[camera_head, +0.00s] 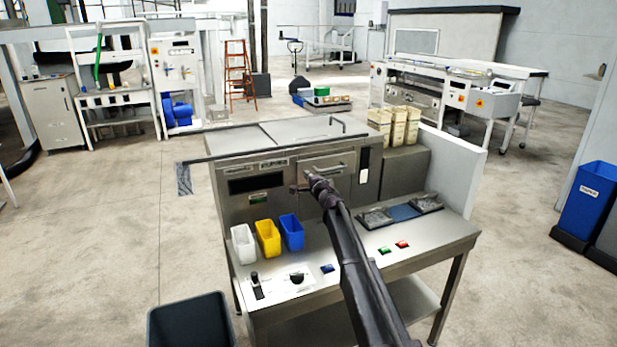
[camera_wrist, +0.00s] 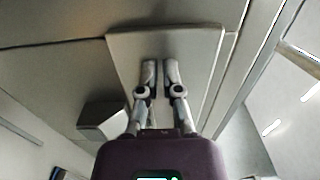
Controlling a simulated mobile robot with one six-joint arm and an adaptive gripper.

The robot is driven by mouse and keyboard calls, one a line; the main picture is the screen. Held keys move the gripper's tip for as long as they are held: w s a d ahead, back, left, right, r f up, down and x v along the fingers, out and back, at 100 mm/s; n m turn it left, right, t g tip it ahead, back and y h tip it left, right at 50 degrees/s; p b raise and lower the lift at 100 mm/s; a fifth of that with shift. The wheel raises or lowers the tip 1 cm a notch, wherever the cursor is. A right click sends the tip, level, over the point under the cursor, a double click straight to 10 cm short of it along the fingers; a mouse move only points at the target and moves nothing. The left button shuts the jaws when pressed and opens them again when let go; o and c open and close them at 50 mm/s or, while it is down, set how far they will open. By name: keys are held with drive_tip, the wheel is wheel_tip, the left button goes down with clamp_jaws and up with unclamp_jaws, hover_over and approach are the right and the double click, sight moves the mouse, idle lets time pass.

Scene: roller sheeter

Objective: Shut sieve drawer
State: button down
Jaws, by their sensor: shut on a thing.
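The sieve drawer front (camera_head: 345,184) is a metal panel with a bar handle (camera_head: 338,167), right of the dark display on the machine's front. How far it stands out is hard to tell in the head view. My gripper (camera_head: 309,180) is at the left part of the handle, in front of the panel. In the wrist view the fingers of my gripper (camera_wrist: 160,72) are close together against a light grey panel (camera_wrist: 190,45). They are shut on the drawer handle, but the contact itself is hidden.
White, yellow and blue bins (camera_head: 267,238) stand on the steel worktop left of my arm. A dark bin is on the floor at front left.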

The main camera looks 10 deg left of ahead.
drive_tip(key=v, duration=1.4)
drive_tip(key=s+d+f+n+g+h+p, duration=0.3)
drive_tip(key=s+d+g, duration=0.2)
drive_tip(key=s+d, duration=0.5)
drive_tip(key=s+d+f+n+g+h+p, duration=0.3)
drive_tip(key=s+d, duration=0.7)
drive_tip(key=s, duration=0.6)
drive_tip(key=s+d+f+n+g+h+p, duration=0.3)
drive_tip(key=s+d+g, duration=0.4)
drive_tip(key=s+d, duration=0.3)
drive_tip(key=s+n+h, duration=0.1)
drive_tip(key=s+n, duration=0.1)
drive_tip(key=s, duration=0.1)
drive_tip(key=shift+s+d, duration=0.2)
drive_tip(key=shift+s, duration=0.2)
drive_tip(key=shift+f, duration=0.15)
